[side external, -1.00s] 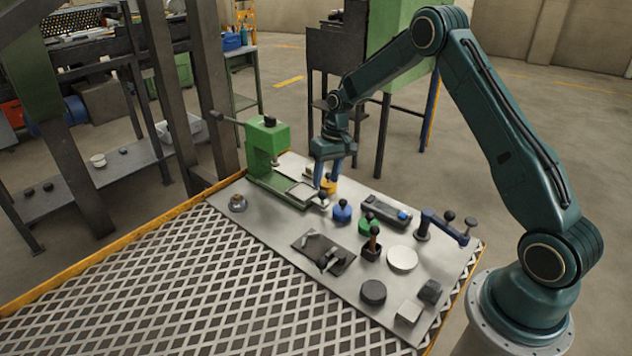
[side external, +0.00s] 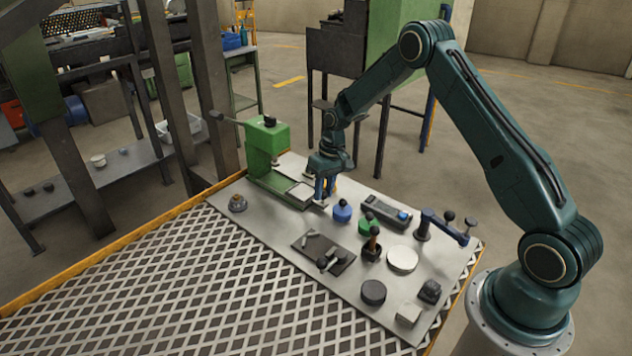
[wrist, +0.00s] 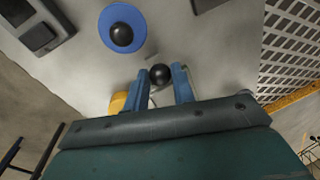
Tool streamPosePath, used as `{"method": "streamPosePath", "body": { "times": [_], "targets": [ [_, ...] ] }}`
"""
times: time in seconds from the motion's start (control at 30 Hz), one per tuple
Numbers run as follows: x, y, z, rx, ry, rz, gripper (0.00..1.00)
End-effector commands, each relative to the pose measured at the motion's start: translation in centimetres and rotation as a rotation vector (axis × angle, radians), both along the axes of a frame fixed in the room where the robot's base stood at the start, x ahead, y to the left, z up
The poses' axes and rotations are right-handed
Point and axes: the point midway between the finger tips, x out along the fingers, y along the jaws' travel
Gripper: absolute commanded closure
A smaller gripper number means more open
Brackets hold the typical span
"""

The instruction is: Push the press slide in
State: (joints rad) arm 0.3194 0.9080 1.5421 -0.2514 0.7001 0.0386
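The green press (side external: 268,155) stands at the back left of the steel plate, its lever pointing left. Its slide (side external: 301,191) extends from the press base towards the front right. My gripper (side external: 324,198) points down at the outer end of the slide. In the wrist view, its two blue fingers (wrist: 161,80) stand apart, with a black ball knob (wrist: 160,74) at the gap between their tips. I cannot tell whether the fingers touch the knob. The gripper hides part of the slide's end in the side view.
A blue knobbed piece (side external: 342,211) stands close to the right of my gripper, also in the wrist view (wrist: 120,14). A yellow piece (wrist: 118,102) is beside one finger. A dark plate with a handle (side external: 325,256) lies nearer the front. The plate's left part is mostly clear.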

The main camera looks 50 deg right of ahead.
Motion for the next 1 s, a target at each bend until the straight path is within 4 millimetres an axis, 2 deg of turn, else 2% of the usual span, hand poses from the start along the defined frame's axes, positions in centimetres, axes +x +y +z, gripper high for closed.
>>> {"method": "streamPosePath", "body": {
  "times": [0.27,1.0],
  "targets": [
    [0.4,0.0,0.0,0.0,-0.001,0.0,1.0],
    [6.9,-0.1,0.1,-0.001,-0.005,-0.001,1.0]
  ]
}}
